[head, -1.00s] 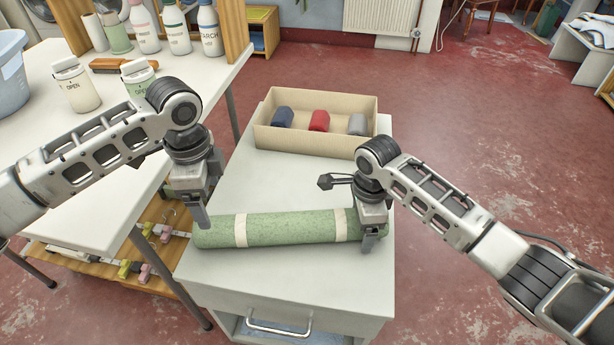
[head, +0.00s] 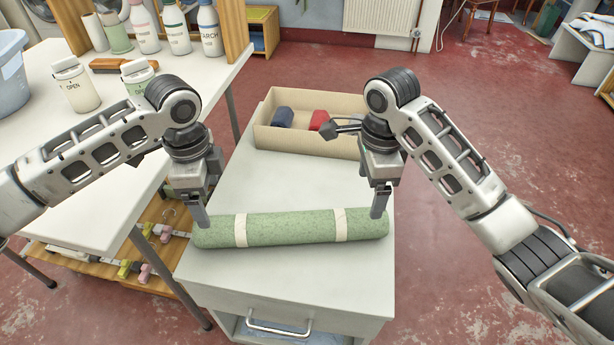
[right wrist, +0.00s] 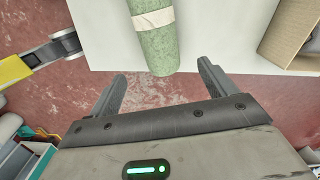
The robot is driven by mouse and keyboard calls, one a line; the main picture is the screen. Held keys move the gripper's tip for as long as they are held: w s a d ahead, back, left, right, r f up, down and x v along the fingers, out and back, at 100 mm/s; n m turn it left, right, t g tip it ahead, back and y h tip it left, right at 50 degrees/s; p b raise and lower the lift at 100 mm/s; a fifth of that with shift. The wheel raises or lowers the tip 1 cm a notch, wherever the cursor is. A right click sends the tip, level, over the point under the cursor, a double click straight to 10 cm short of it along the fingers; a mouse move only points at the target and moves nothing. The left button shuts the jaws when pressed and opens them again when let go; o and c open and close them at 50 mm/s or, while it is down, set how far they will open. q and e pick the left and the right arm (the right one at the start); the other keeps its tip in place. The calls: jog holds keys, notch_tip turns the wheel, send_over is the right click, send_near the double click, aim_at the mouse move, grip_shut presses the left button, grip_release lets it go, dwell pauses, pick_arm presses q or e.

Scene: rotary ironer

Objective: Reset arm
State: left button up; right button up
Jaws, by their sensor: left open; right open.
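My left gripper (head: 200,213) is open at the left end of a rolled green cloth (head: 290,228) with two pale bands. The roll lies on the white top of a cabinet (head: 270,185). In the head view its fingers overlap the roll's left end, and contact cannot be told. My right gripper (head: 379,207) is open and raised by the roll's right end. The right wrist view shows its two fingers (right wrist: 160,90) apart and empty, with the end of the green roll (right wrist: 155,45) just beyond them.
A cardboard box (head: 300,142) with a dark blue roll (head: 283,117) and a red roll (head: 319,119) stands at the back of the cabinet. A white table (head: 45,155) with bottles is on the left. Red floor lies open to the right.

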dwell(0.3)
